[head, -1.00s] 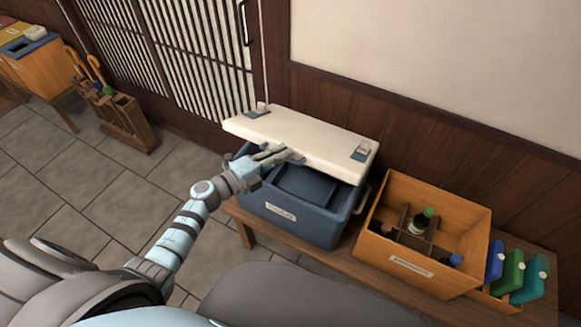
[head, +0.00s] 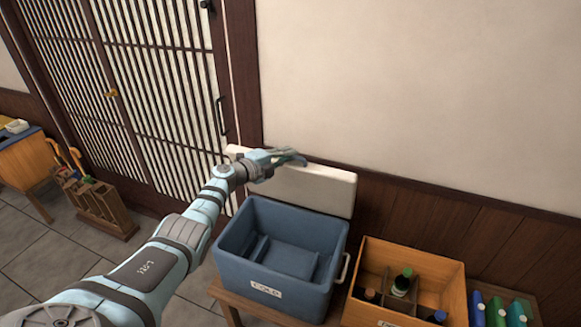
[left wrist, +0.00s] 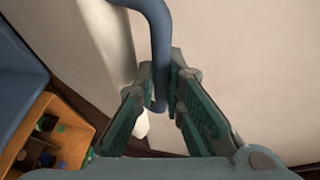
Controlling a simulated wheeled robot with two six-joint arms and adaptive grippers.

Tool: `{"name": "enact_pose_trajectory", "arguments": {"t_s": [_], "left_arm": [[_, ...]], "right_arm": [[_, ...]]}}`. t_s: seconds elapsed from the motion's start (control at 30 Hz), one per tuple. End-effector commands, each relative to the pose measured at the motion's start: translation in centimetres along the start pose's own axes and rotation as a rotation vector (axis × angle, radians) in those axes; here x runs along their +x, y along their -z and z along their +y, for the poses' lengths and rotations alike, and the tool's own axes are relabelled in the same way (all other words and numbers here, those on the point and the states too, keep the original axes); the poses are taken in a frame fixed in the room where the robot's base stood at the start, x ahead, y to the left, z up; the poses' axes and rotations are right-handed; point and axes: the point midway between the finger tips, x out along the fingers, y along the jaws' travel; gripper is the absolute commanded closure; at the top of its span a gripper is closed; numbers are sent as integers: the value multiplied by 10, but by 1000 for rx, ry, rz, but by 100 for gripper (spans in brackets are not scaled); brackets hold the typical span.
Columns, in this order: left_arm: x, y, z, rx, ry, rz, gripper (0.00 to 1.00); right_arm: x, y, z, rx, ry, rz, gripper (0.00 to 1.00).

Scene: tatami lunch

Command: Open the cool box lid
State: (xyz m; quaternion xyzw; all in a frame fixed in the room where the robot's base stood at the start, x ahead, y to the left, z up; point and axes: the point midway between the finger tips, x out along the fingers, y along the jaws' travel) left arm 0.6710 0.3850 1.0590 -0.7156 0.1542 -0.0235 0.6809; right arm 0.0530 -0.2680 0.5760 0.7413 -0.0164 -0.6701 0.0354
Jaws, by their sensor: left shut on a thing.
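The blue cool box (head: 283,240) stands on a low wooden bench, and its inside shows in the head view. Its white lid (head: 315,190) is raised and stands nearly upright at the back edge, by the wall. My left gripper (head: 293,158) is at the top edge of the lid. In the left wrist view its fingers (left wrist: 160,95) are shut on a blue bar-like handle (left wrist: 158,45). The lid's pale face (left wrist: 108,50) shows beside it. Dark blue pieces (head: 290,259) lie inside the box. My right gripper is not in view.
A wooden crate (head: 449,275) with bottles stands right of the box. Blue and green flasks (head: 495,312) are beyond it. The wall (head: 420,90) is close behind the lid. A slatted door (head: 165,90) and a wooden stand (head: 100,212) are at the left.

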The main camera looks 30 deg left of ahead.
Motion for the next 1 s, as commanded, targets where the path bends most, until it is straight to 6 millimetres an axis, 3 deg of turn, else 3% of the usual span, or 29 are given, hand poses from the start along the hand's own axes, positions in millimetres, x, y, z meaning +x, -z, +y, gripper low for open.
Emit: {"name": "enact_pose_trajectory", "arguments": {"t_s": [0.47,0.5,0.57,1.0], "left_arm": [[3,-4,-3,-7,-16,-5,100],[3,-4,-3,-7,-16,-5,89],[4,-4,-3,-7,-16,-3,81],[-4,-6,-1,-4,-18,-5,81]], "right_arm": [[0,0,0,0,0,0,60],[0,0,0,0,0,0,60],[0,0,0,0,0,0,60],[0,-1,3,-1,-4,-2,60]]}}
